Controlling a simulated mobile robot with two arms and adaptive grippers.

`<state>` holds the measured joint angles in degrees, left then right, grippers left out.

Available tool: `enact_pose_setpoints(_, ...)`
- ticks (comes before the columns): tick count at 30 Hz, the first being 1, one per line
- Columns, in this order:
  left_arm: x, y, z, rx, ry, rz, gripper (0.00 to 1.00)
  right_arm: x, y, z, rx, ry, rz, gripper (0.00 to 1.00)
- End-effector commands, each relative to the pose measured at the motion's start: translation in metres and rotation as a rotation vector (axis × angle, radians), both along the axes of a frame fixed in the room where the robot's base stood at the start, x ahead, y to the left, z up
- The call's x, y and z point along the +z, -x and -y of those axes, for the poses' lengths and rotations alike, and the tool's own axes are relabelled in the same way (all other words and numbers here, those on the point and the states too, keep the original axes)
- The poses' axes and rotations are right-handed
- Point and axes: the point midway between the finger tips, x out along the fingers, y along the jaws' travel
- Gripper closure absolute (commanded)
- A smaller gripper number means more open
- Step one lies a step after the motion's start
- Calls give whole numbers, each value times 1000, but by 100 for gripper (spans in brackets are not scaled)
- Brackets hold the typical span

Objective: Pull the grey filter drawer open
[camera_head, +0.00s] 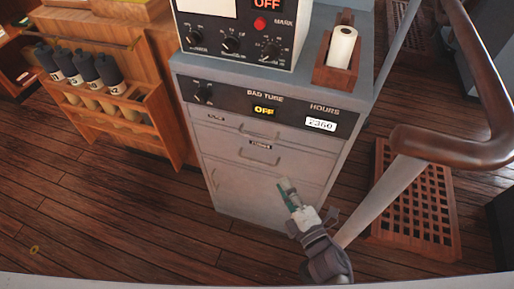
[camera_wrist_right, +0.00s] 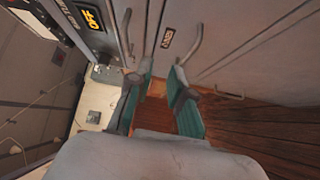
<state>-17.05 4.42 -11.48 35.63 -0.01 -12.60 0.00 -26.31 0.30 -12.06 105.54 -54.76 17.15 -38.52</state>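The grey cabinet (camera_head: 262,185) has two shallow drawers above a larger door. The lower drawer front (camera_head: 285,156) has a small dark label and a bar handle (camera_head: 258,160); the label is too small to read surely. Both drawers look shut. My right gripper (camera_head: 285,187) is in front of the cabinet, below the lower drawer in the head view. In the right wrist view its teal-padded fingers (camera_wrist_right: 160,86) are apart with nothing between them. The lower handle (camera_wrist_right: 192,46) shows beyond the right finger, and the upper handle (camera_wrist_right: 127,38) beyond the left finger. My left gripper is not in view.
A control box (camera_head: 245,35) and a wooden holder with a white roll (camera_head: 340,48) stand on the cabinet. A wooden rack (camera_head: 120,105) with dark-topped items is at left. A brown-topped rail (camera_head: 450,150) stands close at right. Open plank floor lies in front.

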Motion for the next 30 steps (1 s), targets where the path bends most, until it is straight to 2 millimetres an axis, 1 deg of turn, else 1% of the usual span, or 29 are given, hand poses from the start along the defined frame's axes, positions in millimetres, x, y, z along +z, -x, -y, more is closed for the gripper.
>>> enact_pose_setpoints(1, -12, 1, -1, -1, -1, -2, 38, 13, 1, -3, 13, 40, 73, 79)
enact_pose_setpoints(3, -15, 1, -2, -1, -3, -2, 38, 31, 2, -6, 26, 82, 138, 79)
enact_pose_setpoints(6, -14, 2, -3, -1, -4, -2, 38, 44, 2, -9, 33, 112, 181, 79)
enact_pose_setpoints(8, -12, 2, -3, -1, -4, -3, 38, 47, -2, -11, 34, 115, 187, 79)
enact_pose_setpoints(11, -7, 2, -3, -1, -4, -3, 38, 51, -14, -17, 33, 113, 187, 79)
enact_pose_setpoints(17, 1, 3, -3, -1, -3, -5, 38, 57, -51, -36, 34, 111, 186, 79)
enact_pose_setpoints(21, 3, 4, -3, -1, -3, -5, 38, 59, -77, -50, 33, 112, 183, 79)
enact_pose_setpoints(24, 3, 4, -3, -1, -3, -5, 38, 61, -93, -58, 34, 110, 183, 79)
enact_pose_setpoints(27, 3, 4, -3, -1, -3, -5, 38, 61, -105, -64, 32, 111, 181, 79)
enact_pose_setpoints(30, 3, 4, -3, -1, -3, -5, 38, 62, -113, -68, 32, 110, 180, 79)
